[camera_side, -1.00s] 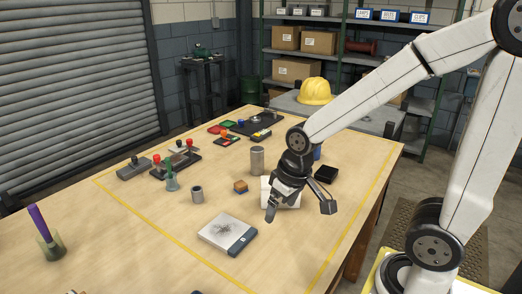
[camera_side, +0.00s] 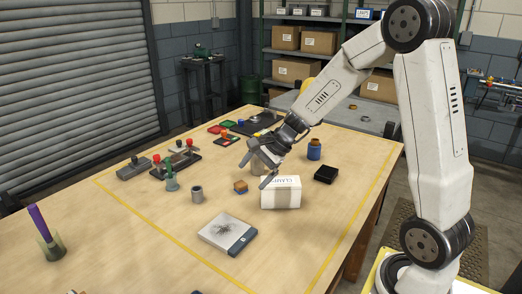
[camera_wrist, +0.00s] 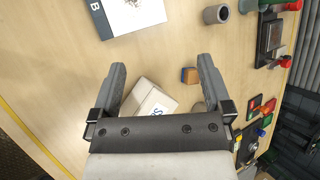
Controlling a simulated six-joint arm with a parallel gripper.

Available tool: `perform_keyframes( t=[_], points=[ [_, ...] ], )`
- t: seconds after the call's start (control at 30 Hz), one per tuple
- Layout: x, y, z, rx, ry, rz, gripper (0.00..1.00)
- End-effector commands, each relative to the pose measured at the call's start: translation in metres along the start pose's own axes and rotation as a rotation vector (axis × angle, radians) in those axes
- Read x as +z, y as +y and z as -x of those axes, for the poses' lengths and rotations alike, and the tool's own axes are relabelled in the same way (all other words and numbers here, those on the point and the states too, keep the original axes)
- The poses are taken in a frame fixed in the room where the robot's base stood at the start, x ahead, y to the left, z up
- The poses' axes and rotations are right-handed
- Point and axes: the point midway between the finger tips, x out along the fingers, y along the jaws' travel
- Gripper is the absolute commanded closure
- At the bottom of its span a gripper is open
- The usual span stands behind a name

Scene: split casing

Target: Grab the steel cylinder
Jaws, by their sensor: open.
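A white carton (camera_side: 281,192) stands close to my gripper, with a small wood-and-blue block (camera_side: 240,187) left of it. A short grey hollow cylinder (camera_side: 197,194), a blue jar (camera_side: 314,149), a black box (camera_side: 326,174) and a white-and-blue booklet (camera_side: 228,233) are around.

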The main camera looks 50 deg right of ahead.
Motion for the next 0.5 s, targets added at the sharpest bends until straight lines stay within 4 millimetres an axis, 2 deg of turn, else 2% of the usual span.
perform_keyframes(
  t=[0.2,0.5],
  points=[
    [-0.055,-0.04,0.006,-0.192,-0.069,-0.405,0.0],
    [-0.145,-0.081,0.03,-0.486,-0.199,-0.9,0.0]
  ],
)
